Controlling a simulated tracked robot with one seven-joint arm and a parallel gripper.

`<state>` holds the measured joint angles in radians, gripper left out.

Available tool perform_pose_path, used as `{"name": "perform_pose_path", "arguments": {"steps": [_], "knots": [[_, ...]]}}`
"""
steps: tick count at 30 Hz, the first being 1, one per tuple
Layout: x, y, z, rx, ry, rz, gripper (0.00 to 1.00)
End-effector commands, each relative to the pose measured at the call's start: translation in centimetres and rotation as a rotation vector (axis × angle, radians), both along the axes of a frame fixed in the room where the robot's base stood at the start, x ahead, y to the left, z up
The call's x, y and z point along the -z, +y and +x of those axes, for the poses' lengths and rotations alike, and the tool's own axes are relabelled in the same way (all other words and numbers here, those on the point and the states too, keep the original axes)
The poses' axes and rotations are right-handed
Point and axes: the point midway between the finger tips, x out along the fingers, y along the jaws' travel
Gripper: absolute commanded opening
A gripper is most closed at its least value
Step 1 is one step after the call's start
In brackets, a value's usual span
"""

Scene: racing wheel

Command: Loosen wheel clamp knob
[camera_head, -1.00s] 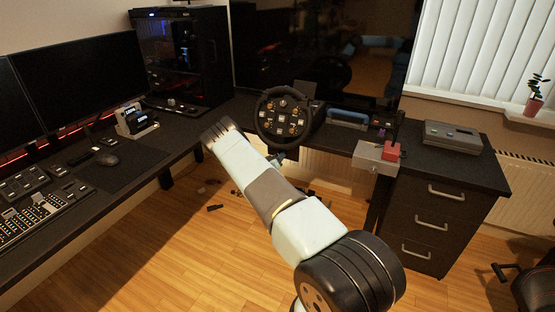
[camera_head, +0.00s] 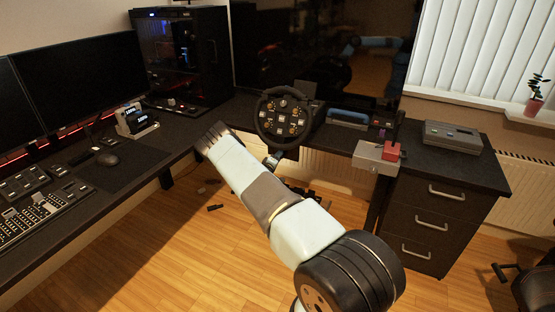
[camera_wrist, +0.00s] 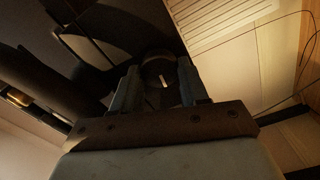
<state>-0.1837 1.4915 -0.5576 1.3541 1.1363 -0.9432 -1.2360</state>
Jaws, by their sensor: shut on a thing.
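The racing wheel (camera_head: 284,118), black with a button-covered face, is mounted at the front edge of the dark desk. My gripper (camera_head: 273,160) is low beneath the wheel, at the desk's front edge, partly hidden by my forearm in the head view. In the wrist view my gripper (camera_wrist: 159,82) has its two fingers on either side of a dark round clamp knob (camera_wrist: 157,69) with a pale mark. The fingers are shut on the knob. The knob is not clearly visible in the head view, and its contact edges are dim.
A grey shifter box (camera_head: 368,152) with a red part stands right of the wheel at the desk edge. The drawer unit (camera_head: 432,215) is at the right. The left desk (camera_head: 140,180) holds monitors and control panels. The floor in front is mostly clear, with small dark items below the wheel.

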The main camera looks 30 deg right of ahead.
Motion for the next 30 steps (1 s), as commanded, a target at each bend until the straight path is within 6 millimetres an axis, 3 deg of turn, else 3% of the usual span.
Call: {"name": "perform_pose_path", "arguments": {"steps": [14, 15, 22, 30], "knots": [[0.02, 0.04, 0.10, -0.003, 0.010, -0.006, 0.13], [0.03, 0.04, 0.10, -0.003, 0.010, -0.006, 0.47], [0.03, 0.05, 0.06, -0.001, 0.010, -0.007, 0.69], [0.03, 0.15, -0.02, -0.001, 0.010, -0.007, 0.69]]}}
